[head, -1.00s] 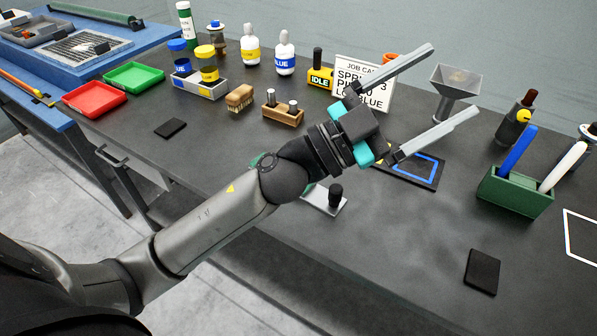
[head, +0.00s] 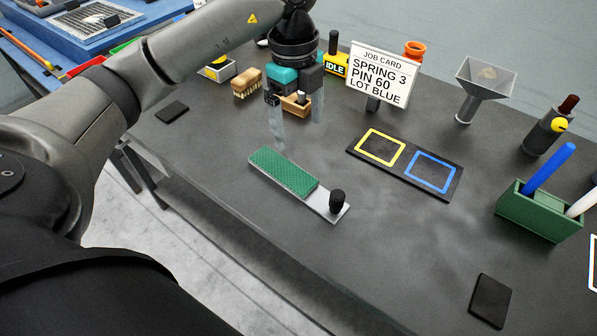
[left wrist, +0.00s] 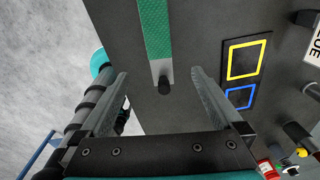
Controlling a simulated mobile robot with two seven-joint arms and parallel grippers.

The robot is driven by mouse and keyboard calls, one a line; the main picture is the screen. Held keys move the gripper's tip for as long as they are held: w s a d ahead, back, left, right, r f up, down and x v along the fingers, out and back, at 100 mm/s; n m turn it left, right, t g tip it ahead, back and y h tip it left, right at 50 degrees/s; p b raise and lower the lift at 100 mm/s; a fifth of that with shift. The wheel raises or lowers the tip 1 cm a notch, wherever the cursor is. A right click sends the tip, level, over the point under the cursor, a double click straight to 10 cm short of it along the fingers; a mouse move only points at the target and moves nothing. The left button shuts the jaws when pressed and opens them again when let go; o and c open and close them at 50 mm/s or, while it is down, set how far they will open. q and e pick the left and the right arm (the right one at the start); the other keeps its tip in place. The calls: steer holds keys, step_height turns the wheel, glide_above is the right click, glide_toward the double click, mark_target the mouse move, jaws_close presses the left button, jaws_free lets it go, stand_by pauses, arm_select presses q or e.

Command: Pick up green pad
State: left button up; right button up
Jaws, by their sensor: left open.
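The green pad (head: 283,170) lies on a grey metal plate (head: 324,207) with a black knob (head: 337,200) at its right end. The pad also shows at the top of the left wrist view (left wrist: 154,28), with the knob below it. My left gripper (head: 297,125) is open and empty, its fingers pointing down above the table behind the pad in the head view. In the left wrist view the fingers (left wrist: 159,74) stand wide apart, with the plate's knob end seen between them. The fingers touch neither pad nor plate. My right gripper is out of view.
A dark board (head: 404,168) with yellow and blue outlines lies right of the pad. A job card (head: 382,75), a funnel stand (head: 486,85) and a wooden block (head: 293,106) stand behind. A green pen holder (head: 540,213) is at right. Table in front of the board is clear.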

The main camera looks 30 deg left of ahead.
arm_select(q)
steer(key=a, duration=0.2)
steer(key=b, duration=0.2)
glide_above(296, 178)
steer(key=shift+n+y, duration=0.3)
steer(key=f, duration=0.9)
steer(key=shift+a, duration=0.35)
steer(key=shift+d+f+b, duration=0.15)
steer(key=shift+f+b, duration=0.05)
steer(key=shift+f, duration=1.3)
steer(key=shift+d+f+b, duration=0.15)
steer(key=shift+f+b, duration=0.05)
steer(key=shift+f, duration=1.25)
steer(key=shift+r, duration=0.1)
steer(key=c, duration=1.5)
